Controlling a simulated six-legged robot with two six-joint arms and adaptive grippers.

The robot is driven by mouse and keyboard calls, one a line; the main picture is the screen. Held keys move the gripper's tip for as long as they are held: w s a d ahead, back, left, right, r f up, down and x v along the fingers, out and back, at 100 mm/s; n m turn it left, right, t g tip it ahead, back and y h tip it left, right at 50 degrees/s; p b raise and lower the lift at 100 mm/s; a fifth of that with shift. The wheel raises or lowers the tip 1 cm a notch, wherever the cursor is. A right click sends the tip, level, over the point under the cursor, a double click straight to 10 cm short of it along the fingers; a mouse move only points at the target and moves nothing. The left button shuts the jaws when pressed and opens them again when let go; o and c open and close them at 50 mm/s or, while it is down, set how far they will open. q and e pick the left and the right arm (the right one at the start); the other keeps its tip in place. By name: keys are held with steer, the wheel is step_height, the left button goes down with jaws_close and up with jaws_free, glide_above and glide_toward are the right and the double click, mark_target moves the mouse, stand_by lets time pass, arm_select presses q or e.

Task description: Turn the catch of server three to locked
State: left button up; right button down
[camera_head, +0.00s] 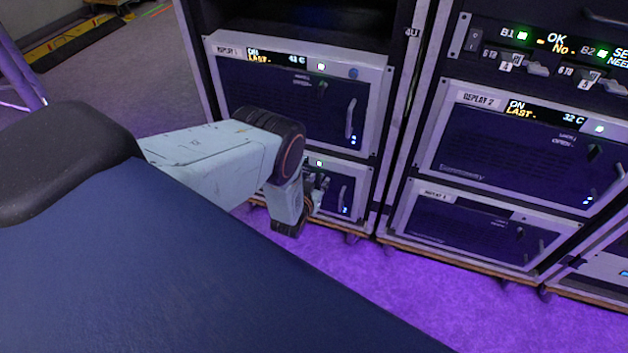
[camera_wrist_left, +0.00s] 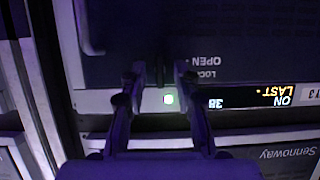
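Server three is the lower dark unit (camera_head: 350,180) in the left rack in the head view, partly hidden by my left arm. My left gripper (camera_head: 321,184) is at this panel. In the wrist view its two fingers (camera_wrist_left: 159,70) are apart, on either side of the dark catch (camera_wrist_left: 160,62). The catch is dim, so its setting and any contact are unclear. My right gripper is not in view.
Server one (camera_head: 290,95) sits above server three. The server's pull handle (camera_wrist_left: 87,28) is left of the fingers in the wrist view. Another rack (camera_head: 505,150) with similar servers stands to the right. Purple-lit floor (camera_head: 350,285) is open in front.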

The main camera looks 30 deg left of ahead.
arm_select(q)
steer(key=v, duration=1.1)
steer(key=shift+s, duration=0.4)
steer(key=shift+d+r, duration=0.1)
steer(key=shift+d, duration=0.05)
steer(key=s+d+f+g+h+p, duration=0.1)
steer(key=s+d+f+g, duration=0.2)
steer(key=s, duration=0.6)
steer(key=s+d+g+h+p, duration=0.1)
steer(key=s+d+g+p, duration=0.15)
steer(key=s+g, duration=0.45)
steer(key=s+d+r+m+g+h+p, duration=0.1)
steer(key=s+d+r+m+g+p, duration=0.2)
steer(key=s+r, duration=0.9)
step_height(320, 180, up, 7)
steer(key=s+d+p, duration=0.1)
steer(key=d+p, duration=0.1)
steer(key=p, duration=0.3)
steer(key=shift+s+n, duration=0.3)
steer(key=shift+n, duration=0.1)
